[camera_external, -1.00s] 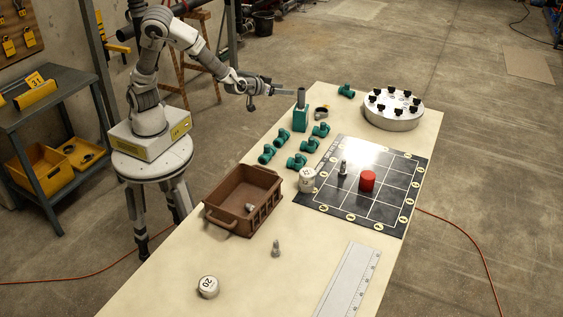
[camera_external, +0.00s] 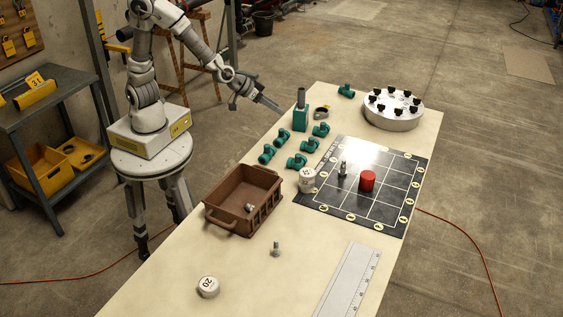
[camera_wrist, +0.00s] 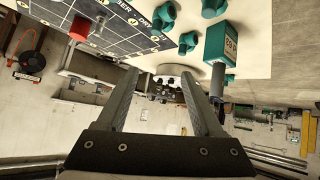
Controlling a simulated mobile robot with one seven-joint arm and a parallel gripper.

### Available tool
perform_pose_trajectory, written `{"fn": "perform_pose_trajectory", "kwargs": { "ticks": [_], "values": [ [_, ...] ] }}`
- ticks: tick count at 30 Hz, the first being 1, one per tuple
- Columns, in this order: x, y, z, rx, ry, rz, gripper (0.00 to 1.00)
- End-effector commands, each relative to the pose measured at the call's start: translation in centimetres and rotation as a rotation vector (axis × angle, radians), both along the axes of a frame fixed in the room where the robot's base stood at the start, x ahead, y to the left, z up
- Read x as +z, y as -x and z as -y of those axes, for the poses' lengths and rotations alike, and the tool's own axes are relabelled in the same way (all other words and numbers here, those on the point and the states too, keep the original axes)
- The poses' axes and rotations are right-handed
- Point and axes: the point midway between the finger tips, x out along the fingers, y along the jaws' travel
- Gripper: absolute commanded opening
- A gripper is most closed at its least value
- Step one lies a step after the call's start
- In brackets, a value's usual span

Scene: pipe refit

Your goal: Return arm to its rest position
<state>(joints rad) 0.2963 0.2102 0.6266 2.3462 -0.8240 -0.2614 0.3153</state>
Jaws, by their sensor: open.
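My gripper (camera_external: 268,104) is in the air at the table's far left edge in the external view, left of the teal block with a grey post (camera_external: 301,116). It points down and to the right. In the wrist view my gripper (camera_wrist: 160,80) has its two fingers apart with nothing between them. The teal block (camera_wrist: 220,44) shows right of the fingers there, with its grey post, and the teal pipe fittings (camera_wrist: 188,42) appear at the top.
The table (camera_external: 170,265) holds several teal fittings (camera_external: 297,161), a brown crate (camera_external: 243,197), a black grid board (camera_external: 390,203) with a red cylinder (camera_external: 367,181), and a round white fixture (camera_external: 392,110). A grey shelf (camera_external: 60,110) stands left of my base.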

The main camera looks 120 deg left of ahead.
Motion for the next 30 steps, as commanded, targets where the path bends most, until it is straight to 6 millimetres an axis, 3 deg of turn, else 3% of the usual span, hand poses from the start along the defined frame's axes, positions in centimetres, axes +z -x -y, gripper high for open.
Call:
{"fn": "perform_pose_trajectory", "kwargs": {
  "ticks": [1,5,9,12,21,27,30],
  "values": [
    [1.2,-0.1,2.5,-0.090,0.051,-0.005,0.68],
    [3.5,0.8,9.0,-0.335,0.132,-0.047,0.68],
    [6.4,3.5,14.9,-0.593,0.146,-0.111,0.68],
    [8.3,6.5,18.1,-0.762,0.113,-0.175,0.68],
    [13.7,15.2,20.7,-0.846,0.107,-0.277,0.68],
    [15.1,19.8,20.2,-0.821,0.054,-0.358,0.68],
    [15.4,21.0,19.9,-0.806,0.038,-0.378,0.68]
  ]
}}
